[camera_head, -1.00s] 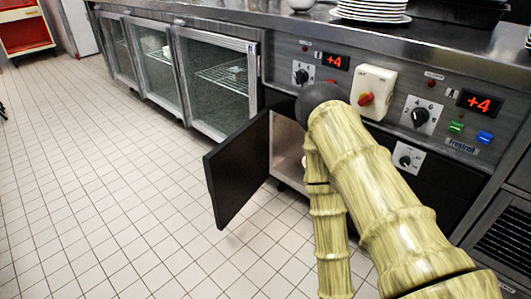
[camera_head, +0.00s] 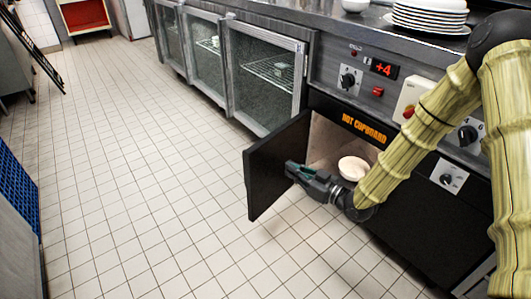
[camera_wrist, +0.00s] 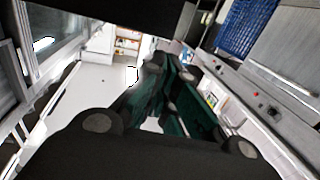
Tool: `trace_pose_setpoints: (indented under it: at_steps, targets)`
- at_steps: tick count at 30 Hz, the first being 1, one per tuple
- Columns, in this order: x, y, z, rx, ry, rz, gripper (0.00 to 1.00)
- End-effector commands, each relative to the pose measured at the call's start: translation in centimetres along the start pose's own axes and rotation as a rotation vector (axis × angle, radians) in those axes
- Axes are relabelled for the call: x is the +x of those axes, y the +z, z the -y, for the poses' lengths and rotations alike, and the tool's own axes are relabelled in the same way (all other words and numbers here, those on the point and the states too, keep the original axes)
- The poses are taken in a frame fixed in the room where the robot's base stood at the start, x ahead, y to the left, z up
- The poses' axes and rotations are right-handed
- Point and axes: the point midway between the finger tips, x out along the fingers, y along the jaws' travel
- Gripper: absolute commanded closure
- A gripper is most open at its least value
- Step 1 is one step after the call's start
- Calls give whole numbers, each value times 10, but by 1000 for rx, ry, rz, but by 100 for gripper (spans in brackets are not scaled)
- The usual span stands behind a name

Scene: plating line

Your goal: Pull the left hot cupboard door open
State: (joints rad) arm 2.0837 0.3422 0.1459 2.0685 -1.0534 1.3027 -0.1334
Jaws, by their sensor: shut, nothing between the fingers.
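The left hot cupboard door (camera_head: 262,182) is a dark panel that stands swung well out from the counter front in the head view. Its cupboard (camera_head: 330,143) is open to view, with a white bowl (camera_head: 353,168) inside. My gripper (camera_head: 290,167) is in front of the opening, its tip at the inner side of the door. I cannot tell whether it touches the door. The gripper (camera_wrist: 165,85) also shows in the wrist view, with its fingers shut and empty.
The "HOT CUPBOARD" label (camera_head: 364,128) is above the opening. Glass-door fridges (camera_head: 262,75) line the counter to the left. Plates (camera_head: 430,15) are stacked on the counter. The tiled floor (camera_head: 130,150) is clear. A blue crate (camera_head: 18,195) stands at the left edge.

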Motion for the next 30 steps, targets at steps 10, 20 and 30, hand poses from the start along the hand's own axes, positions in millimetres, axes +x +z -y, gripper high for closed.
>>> trace_pose_setpoints:
  at_steps: [10,20,30]
  targets:
    - [38,-1,0,-7,-7,-11,100]
    - [93,-1,0,-7,-7,-10,100]
    - [133,-3,0,-6,-5,-8,100]
